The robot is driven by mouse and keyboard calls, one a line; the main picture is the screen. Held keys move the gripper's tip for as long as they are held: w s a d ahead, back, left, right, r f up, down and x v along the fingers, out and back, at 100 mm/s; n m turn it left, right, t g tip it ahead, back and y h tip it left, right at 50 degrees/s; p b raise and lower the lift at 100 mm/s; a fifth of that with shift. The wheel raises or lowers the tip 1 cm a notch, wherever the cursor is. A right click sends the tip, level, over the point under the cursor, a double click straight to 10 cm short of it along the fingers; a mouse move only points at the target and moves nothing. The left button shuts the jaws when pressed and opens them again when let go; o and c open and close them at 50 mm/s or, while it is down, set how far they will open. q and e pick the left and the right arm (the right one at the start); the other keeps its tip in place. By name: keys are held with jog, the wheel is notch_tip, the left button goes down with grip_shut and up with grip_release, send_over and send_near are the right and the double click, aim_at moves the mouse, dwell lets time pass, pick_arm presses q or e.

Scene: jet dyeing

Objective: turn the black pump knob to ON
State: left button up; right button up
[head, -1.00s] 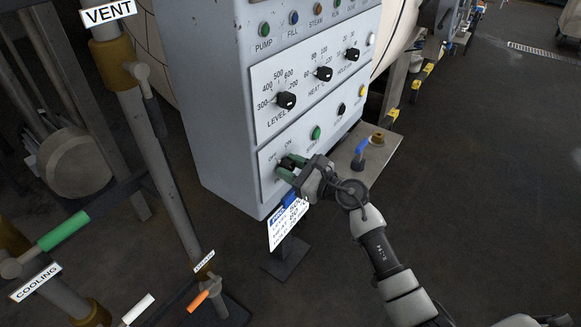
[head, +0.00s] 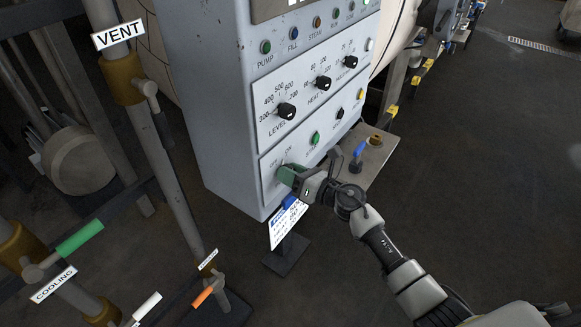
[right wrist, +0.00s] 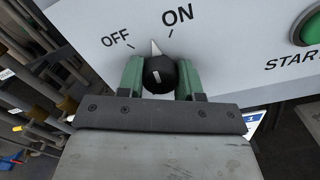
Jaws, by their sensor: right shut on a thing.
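The black pump knob (right wrist: 158,76) sits low on the grey control panel, below the OFF and ON labels. In the right wrist view its white pointer stands between OFF and ON, nearly upright. My right gripper (right wrist: 160,80) has its green fingers on both sides of the knob, shut on it. In the head view the right gripper (head: 288,174) meets the lower left of the panel face (head: 268,182) and hides the knob. My left gripper is not in view.
A green START button (head: 315,138) and a black button (head: 340,113) lie right of the knob. Level (head: 286,111) and heat (head: 323,83) knobs are above. Pipes with VENT (head: 118,32) and COOLING (head: 54,284) labels are left.

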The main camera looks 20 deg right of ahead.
jog(key=m+p, duration=0.1)
jog(key=m, duration=0.2)
jog(key=shift+r+p, duration=0.1)
jog(key=shift+p, duration=0.2)
jog(key=shift+m+p, duration=0.5)
jog(key=shift+m, duration=0.8)
jog(key=o, duration=0.9)
jog(key=b+v, duration=0.2)
jog(key=v, duration=0.8)
jog(key=shift+s+d, duration=0.3)
